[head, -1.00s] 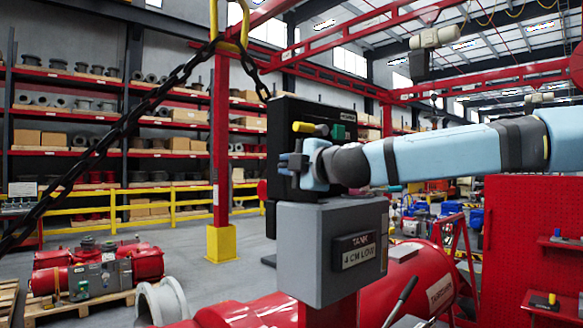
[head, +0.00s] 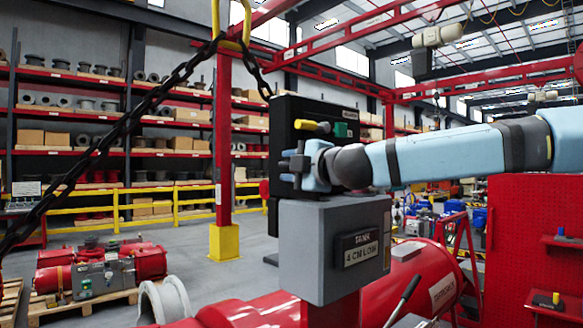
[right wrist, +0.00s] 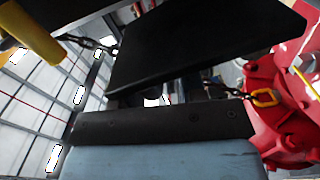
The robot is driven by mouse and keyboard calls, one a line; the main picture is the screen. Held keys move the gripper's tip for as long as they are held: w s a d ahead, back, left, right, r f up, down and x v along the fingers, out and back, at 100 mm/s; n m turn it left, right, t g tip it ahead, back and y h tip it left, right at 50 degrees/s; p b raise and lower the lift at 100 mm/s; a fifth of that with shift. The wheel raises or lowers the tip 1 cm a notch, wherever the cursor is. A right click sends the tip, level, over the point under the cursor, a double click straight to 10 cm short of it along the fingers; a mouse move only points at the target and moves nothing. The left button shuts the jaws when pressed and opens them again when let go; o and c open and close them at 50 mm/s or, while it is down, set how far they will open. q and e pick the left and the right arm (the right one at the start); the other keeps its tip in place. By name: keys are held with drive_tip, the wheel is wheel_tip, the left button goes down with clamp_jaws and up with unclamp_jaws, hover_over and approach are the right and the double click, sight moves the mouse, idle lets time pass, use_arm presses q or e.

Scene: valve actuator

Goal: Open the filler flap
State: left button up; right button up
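The grey tank box (head: 320,250) stands in the middle of the head view, with a sign (head: 361,250) reading "TANK 4 CM LOW" on its front. Behind and above it is an upright black panel (head: 285,112) with a yellow handle (head: 312,127) and a green part (head: 341,130). I cannot make out a separate filler flap for certain. My right gripper (head: 290,167) is in front of the panel, just above the box, pointing left; its finger gap is unclear. The right wrist view shows a dark slab (right wrist: 200,50) close ahead and a yellow cylinder (right wrist: 32,35). My left gripper is not seen.
A red pegboard (head: 535,240) stands on the right. A red tank (head: 425,285) lies behind and below the grey box. A black chain (head: 110,140) hangs across the left.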

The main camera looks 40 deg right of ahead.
drive_tip(key=shift+s+a+r, duration=0.1)
drive_tip(key=shift+a+r, duration=0.05)
drive_tip(key=shift+s, duration=0.25)
drive_tip(key=s+d+b, duration=0.1)
drive_tip(key=s+b, duration=0.1)
drive_tip(key=s, duration=1.1)
drive_tip(key=shift+d, duration=0.2)
